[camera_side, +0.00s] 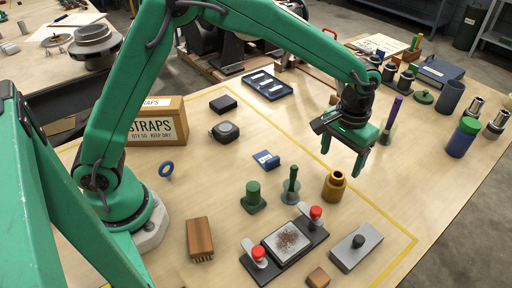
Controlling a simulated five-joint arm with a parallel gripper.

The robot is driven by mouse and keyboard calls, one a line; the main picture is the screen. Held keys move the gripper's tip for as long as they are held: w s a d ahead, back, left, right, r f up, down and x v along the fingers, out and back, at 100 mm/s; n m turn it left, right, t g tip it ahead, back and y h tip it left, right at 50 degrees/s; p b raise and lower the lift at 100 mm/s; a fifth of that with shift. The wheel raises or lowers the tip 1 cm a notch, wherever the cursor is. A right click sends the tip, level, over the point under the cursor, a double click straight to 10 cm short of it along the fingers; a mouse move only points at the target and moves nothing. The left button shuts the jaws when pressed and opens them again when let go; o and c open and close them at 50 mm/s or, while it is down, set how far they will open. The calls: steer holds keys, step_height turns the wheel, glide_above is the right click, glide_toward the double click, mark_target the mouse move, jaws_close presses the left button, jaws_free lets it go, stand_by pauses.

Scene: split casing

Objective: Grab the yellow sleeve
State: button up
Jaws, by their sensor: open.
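The yellow sleeve (334,186) is a short, upright, mustard-yellow cylinder with a narrower collar and a dark hole in its top. It stands on the wooden table, right of the middle of the side view. My gripper (341,162) hangs from the green arm with its two green fingers pointing down and spread apart. Nothing shows between the fingers. In the picture the fingertips are just above and slightly right of the sleeve; the exact gap in depth is hard to tell. The sleeve is not hidden.
A green-handled piece in a clear base (291,188) and a green stepped cylinder (253,197) stand left of the sleeve. A dark fixture with red knobs (286,243) and a grey block (356,247) lie in front. A purple rod (391,116) stands behind right.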

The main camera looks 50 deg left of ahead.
mark_target(339, 175)
steer(key=shift+w+d+f, duration=0.1)
steer(key=shift+d+f, duration=0.1)
steer(key=shift+f, duration=4)
steer(key=shift+r, duration=0.15)
jaws_close()
